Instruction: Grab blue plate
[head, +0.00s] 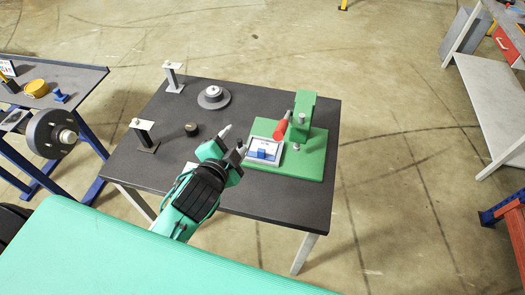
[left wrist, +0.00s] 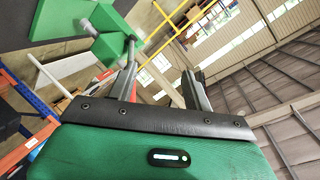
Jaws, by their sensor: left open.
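A small blue piece (head: 265,152), the only thing I see that could be the blue plate, sits in a pale square tray (head: 252,146). The tray is on the green base of a fixture (head: 310,165) on the dark table. My left gripper (head: 234,141) is open and empty, just left of the tray, with its fingertips toward the fixture. In the left wrist view its two fingers (left wrist: 160,62) stand apart with nothing between them. A green part of the fixture (left wrist: 75,20) shows at upper left there; the blue piece is not visible. My right gripper is not in view.
The green upright (head: 304,108) with a red cylinder (head: 281,128) rises beside the tray. A grey disc (head: 213,97), a small black knob (head: 191,129) and two metal stands (head: 173,78) (head: 145,138) are on the table (head: 250,95). Another bench is at left.

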